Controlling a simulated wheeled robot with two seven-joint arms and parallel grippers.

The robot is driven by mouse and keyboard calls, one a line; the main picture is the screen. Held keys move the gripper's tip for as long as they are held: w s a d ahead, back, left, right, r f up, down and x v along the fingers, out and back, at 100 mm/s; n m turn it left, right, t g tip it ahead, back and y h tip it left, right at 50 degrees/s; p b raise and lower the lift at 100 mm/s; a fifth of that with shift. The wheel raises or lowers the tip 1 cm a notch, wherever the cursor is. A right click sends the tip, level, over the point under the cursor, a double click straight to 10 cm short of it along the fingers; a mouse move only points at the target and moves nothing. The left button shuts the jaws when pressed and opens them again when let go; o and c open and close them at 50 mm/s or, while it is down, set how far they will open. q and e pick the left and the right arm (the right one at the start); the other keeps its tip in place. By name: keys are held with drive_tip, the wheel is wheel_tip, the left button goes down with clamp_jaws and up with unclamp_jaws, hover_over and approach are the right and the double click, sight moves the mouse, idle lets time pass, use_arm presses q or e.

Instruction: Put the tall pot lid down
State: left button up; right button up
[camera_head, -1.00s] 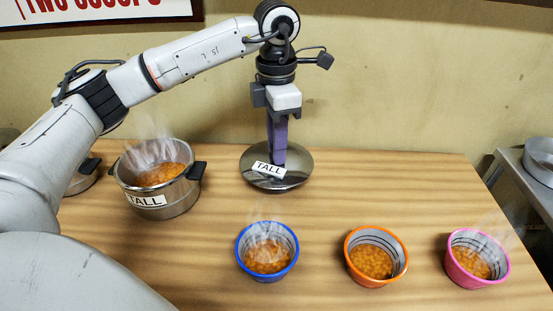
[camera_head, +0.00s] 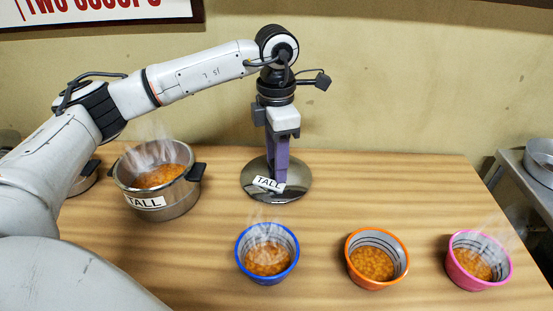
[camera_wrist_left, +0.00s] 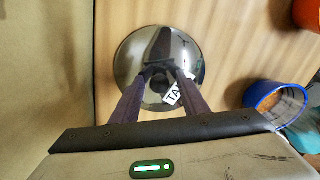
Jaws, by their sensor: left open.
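The tall pot lid (camera_head: 299,181) is a round, shiny metal disc with a white "TALL" tag, lying flat on the wooden table behind the blue bowl. It also shows in the wrist view (camera_wrist_left: 133,62). My left gripper (camera_head: 277,187) points straight down over it, its purple fingers at the lid's middle. In the wrist view the fingertips (camera_wrist_left: 160,68) are beside the lid's handle, which they mostly hide; the gripper is open. The tall pot (camera_head: 177,207), labelled "TALL", stands uncovered to the left with steaming orange food inside. My right gripper is not in view.
A blue bowl (camera_head: 267,277), an orange bowl (camera_head: 377,284) and a pink bowl (camera_head: 480,281) of food stand along the front. Another pot (camera_head: 84,180) is partly hidden by my arm at left. Bare table (camera_head: 400,190) lies right of the lid.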

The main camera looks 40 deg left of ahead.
use_arm(q)
wheel_tip(320, 180, up, 12)
drive_tip(key=p, duration=0.1)
drive_tip(key=shift+r, duration=0.15)
idle(1.6)
